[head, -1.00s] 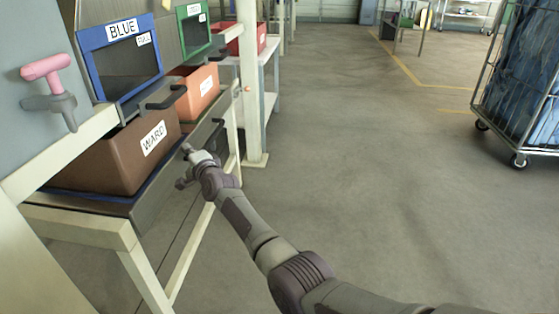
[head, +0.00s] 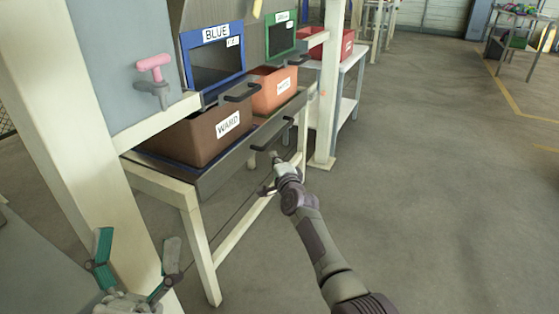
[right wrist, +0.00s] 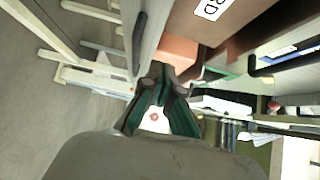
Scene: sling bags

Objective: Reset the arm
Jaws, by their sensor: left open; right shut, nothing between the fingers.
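My right gripper (head: 275,165) is beside the front edge of the bin stand, low and just right of the brown bin (head: 196,140) labelled WARD. In the right wrist view its fingertips (right wrist: 162,78) meet with nothing between them; the brown bin (right wrist: 235,20) shows at the top. My left gripper (head: 137,254) is at the bottom left of the head view, its two green-and-grey fingers spread wide and empty. It is in front of the stand's near post.
The stand holds an orange bin (head: 276,90) behind the brown one, with black handles (head: 273,133) along its front. A pink-handled tap (head: 154,75) is at the left. A red bin (head: 347,44) stands further back. The floor (head: 440,190) to the right is clear.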

